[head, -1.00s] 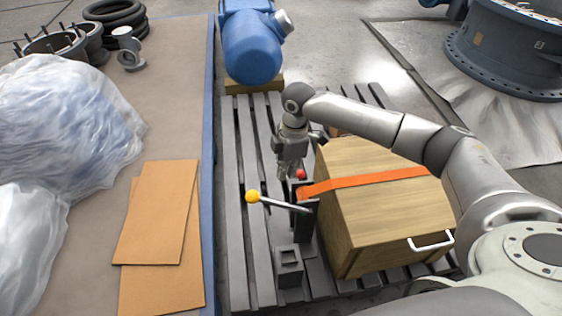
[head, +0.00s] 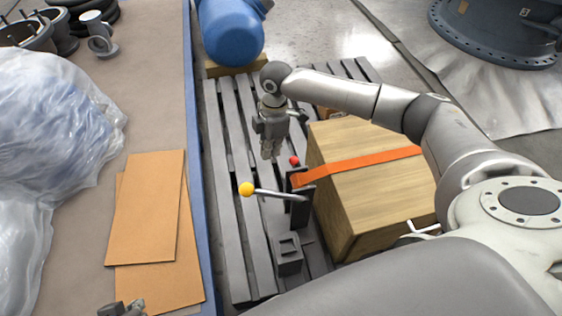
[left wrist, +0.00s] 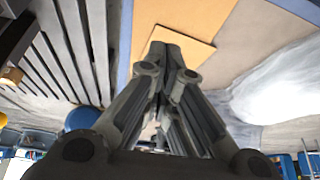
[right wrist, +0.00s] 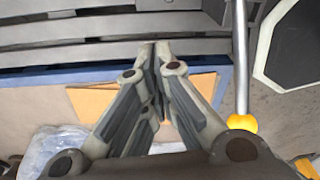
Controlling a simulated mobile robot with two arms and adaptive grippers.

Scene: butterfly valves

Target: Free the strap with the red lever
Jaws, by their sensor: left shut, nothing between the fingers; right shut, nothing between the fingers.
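The orange strap (head: 360,167) runs over a wooden crate (head: 375,205) to a dark bracket (head: 299,203) at its left side. A red knob (head: 294,160), the visible end of the red lever, stands just above the bracket; its shaft cannot be made out. A second lever with a yellow knob (head: 246,189) sticks out left from the bracket and shows in the right wrist view (right wrist: 243,123). My right gripper (head: 270,155) is shut and empty, pointing down left of the red knob, apart from it. My left gripper (left wrist: 170,48) is shut and empty, far from the levers.
The crate and bracket rest on a grey slatted pallet (head: 239,235). A small grey block (head: 288,253) sits in front of the bracket. A blue tank (head: 231,30) stands behind. Cardboard sheets (head: 148,205) and plastic-wrapped goods (head: 55,120) lie at left.

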